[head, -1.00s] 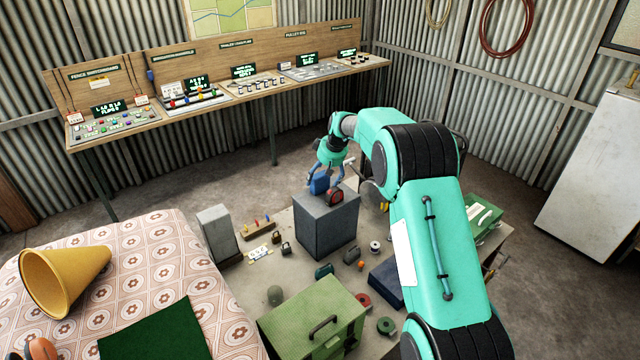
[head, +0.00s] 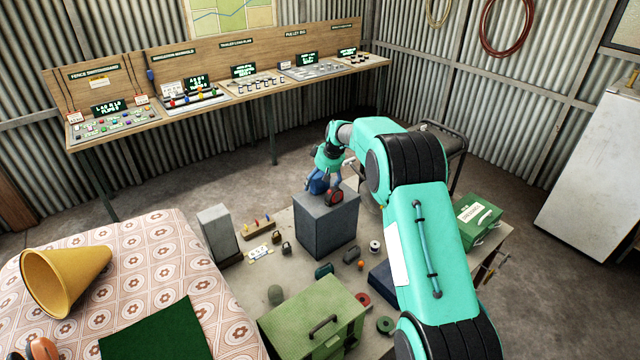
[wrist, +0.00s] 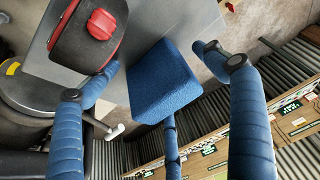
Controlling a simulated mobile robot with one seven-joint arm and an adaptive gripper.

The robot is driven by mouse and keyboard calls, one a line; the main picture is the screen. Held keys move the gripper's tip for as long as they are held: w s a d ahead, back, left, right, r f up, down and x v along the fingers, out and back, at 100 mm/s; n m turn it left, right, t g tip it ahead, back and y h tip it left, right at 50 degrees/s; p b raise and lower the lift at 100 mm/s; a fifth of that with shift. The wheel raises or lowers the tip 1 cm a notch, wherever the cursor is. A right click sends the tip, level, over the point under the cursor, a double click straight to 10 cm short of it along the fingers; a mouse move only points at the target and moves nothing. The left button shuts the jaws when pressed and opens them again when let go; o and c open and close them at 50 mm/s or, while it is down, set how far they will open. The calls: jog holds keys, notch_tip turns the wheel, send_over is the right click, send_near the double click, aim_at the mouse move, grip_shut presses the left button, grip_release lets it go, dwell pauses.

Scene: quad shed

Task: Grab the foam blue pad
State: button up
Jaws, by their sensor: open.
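The foam blue pad (head: 317,183) is a thick, rough-faced blue block on top of a grey pedestal (head: 327,226). In the wrist view the pad (wrist: 164,82) stands near the pedestal's edge. My gripper (wrist: 157,68) is open, with its blue padded fingers spread around the pad. One finger is to the pad's left, one to its right, and one shows below it. I cannot tell whether any finger touches it. In the head view my gripper (head: 331,176) is low over the pedestal and partly covers the pad.
A black round item with a red knob (wrist: 90,30) sits on the pedestal close to the left finger; it also shows in the head view (head: 334,197). A green case (head: 315,318) and several small items lie in front. A long bench (head: 230,90) runs along the back wall.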

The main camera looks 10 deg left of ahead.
jog(key=c, duration=1.5)
jog(key=shift+c, duration=0.2)
jog(key=shift+r, duration=0.1)
notch_tip(320, 180, up, 10)
jog(key=shift+f, duration=0.1)
